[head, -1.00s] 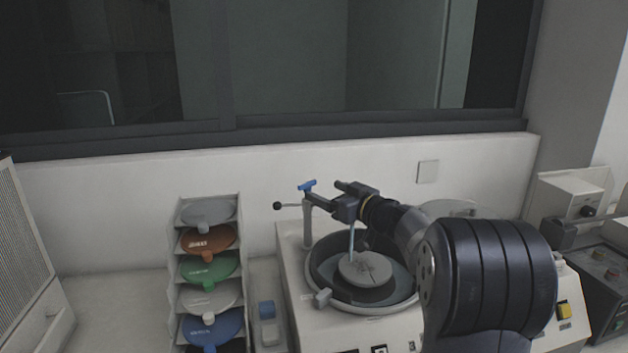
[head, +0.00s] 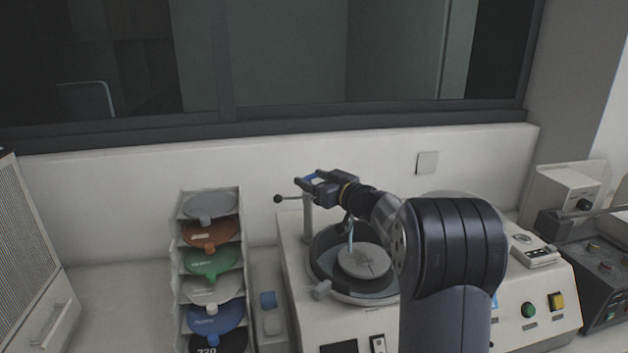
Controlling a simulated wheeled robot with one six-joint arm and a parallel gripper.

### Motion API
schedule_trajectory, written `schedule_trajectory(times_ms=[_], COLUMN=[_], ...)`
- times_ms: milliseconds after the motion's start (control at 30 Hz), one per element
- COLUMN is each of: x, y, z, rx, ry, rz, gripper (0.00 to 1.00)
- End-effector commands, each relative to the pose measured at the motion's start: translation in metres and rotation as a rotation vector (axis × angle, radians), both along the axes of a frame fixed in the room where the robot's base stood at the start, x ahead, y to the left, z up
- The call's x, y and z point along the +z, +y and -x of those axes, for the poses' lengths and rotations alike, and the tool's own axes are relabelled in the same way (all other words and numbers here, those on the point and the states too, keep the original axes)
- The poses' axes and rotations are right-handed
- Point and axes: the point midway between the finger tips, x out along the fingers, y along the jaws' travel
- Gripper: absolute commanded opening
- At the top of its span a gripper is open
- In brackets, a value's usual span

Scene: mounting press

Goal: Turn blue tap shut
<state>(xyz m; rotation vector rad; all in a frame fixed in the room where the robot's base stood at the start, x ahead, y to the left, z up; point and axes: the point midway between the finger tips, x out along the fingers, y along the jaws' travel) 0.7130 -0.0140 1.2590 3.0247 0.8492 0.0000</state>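The blue tap (head: 313,179) is a small blue handle on top of a grey post (head: 308,222) at the back left of the round machine bowl. My gripper (head: 316,180) reaches in from the right at the handle's height. Its dark fingers lie around or right beside the handle and hide most of it; some blue shows between them. I cannot tell whether the fingers touch it or are closed on it. A thin pale-blue stream (head: 350,229) runs down below my gripper onto the grey disc (head: 365,261) in the bowl.
A black-knobbed lever (head: 278,199) sticks out left of the post. A rack of coloured discs (head: 241,264) stands left of the machine (head: 292,240). Green and yellow buttons (head: 528,310) sit on the machine's front right. A wall is behind.

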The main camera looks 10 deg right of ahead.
Motion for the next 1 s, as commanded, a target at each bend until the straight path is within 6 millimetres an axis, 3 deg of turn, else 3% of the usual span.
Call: schedule_trajectory(times_ms=[267,1000], x=[0.000,-0.010], y=[0.000,0.004], z=[0.000,0.001], rx=[0.000,-0.100], ry=[0.000,0.002], rz=[0.000,0.007], gripper=[0.32,0.32])
